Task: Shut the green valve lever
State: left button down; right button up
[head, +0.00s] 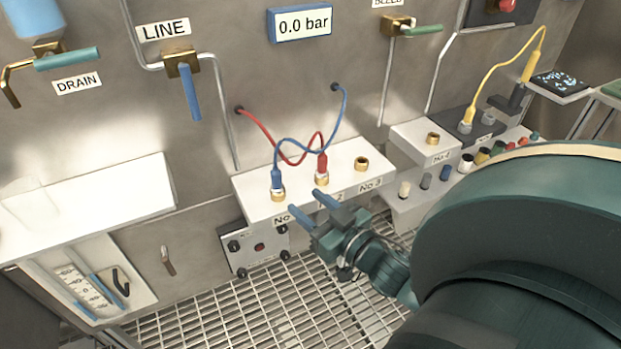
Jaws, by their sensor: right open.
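A green lever (423,30) sticks out sideways, roughly level, from a brass valve at the top right; the label above it is partly cut off. A teal lever (68,59) also lies roughly level on the brass valve above the DRAIN label at the top left. My right gripper (313,207) is open, its two blue-tipped fingers apart with nothing between them. It is in front of the white socket box, well below the green lever and touching neither lever. My left gripper is not in view.
A blue lever (190,92) hangs down under the LINE label. A display (300,23) reads 0.0 bar. Red and blue hoses (262,128) run from the wall to plugs on the white box (250,187). A yellow cable (490,68) loops at the right. A white shelf (110,204) juts out left.

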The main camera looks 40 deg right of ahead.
aim_at(409, 31)
jog(key=k, duration=1)
